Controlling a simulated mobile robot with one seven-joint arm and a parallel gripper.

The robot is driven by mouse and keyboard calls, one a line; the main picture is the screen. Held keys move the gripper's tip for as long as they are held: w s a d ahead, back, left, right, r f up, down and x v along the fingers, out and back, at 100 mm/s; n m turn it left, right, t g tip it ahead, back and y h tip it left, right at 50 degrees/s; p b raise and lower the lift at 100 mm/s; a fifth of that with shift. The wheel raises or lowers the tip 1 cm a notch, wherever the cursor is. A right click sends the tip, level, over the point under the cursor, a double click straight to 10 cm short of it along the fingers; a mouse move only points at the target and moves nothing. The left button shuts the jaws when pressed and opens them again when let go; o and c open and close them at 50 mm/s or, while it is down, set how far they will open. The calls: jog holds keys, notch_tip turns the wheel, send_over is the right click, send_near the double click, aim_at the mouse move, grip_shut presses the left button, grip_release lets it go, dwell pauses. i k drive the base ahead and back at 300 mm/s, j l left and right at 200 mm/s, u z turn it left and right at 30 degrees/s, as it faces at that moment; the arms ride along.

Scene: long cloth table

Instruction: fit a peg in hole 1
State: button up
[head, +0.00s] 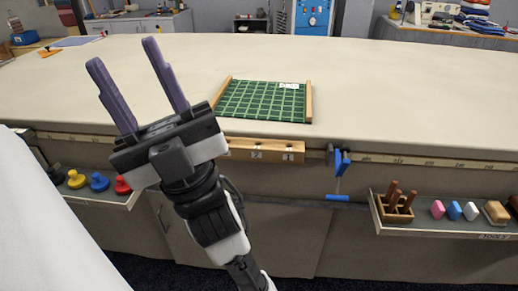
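A wooden block (270,150) is fixed along the table's front edge, with white labels on it. The label "1" (289,157) is near its right end, and a "2" is to its left. My arm covers the block's left part. The holes are too small to make out. Brown wooden pegs (393,190) stand in a small wooden box (397,216) on the right-hand shelf, some tilted. My gripper (123,51), with two purple fingers, points up at the left above the table. The fingers are apart with nothing between them, far from the pegs.
A green gridded board (262,100) with wooden side rails lies behind the block. A blue clamp-like tool (339,175) hangs at the front edge. The right shelf (450,231) also holds pink, blue and white pieces. Yellow, blue and red weights stand on the left shelf. Much of the cloth tabletop (420,95) is clear.

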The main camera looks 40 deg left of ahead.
aim_at(244, 149)
jog(key=i+j+z, duration=0.15)
jog(key=i+z, duration=0.2)
jog(key=i+j+z, duration=0.3)
